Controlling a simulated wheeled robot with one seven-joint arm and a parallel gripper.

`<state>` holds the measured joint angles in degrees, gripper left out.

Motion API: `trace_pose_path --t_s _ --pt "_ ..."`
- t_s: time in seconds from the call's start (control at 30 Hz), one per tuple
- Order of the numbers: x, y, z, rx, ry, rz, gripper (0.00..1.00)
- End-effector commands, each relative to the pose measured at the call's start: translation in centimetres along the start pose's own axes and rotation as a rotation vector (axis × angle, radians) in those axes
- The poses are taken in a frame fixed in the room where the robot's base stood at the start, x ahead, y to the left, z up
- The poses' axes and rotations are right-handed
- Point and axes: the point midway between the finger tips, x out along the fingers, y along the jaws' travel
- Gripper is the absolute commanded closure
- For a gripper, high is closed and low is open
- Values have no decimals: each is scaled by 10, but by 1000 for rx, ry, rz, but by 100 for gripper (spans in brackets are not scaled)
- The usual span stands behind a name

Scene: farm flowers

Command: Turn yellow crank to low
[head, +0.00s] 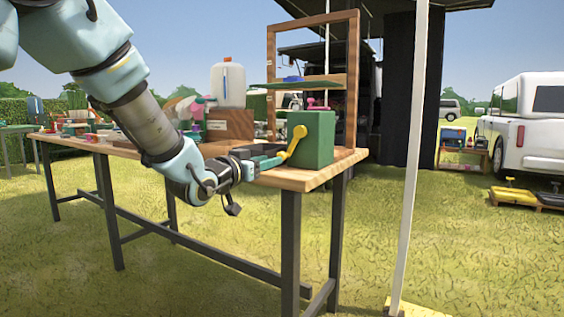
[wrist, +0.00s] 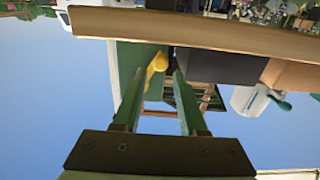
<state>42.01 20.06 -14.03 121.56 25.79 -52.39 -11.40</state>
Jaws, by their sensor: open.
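The yellow crank (head: 294,142) is on the left side of a green box (head: 315,139) at the table's near right end. In the head view its arm slants, with the rounded knob at the upper right and the other end lower left. My gripper (head: 276,157) is beside the crank's lower end, reaching in from the left. In the wrist view, which is turned over, my two green fingers (wrist: 160,76) are apart. The crank (wrist: 155,66) shows between them, nearer the left finger. Contact cannot be told. No low marking is readable.
The wooden table (head: 283,178) has a wooden frame (head: 272,65) behind the green box. A white jug (head: 228,84) and a brown box (head: 229,124) stand farther left, with several small items beyond. A white pole (head: 412,150) stands right. Grass lies open in front.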

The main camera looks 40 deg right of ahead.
Motion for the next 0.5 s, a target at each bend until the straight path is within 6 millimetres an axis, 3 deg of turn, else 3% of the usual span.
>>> trace_pose_path --t_s 0.2,0.5 --pt "41 0 2 0 0 0 59" --pt "68 -1 1 0 -2 -3 59"
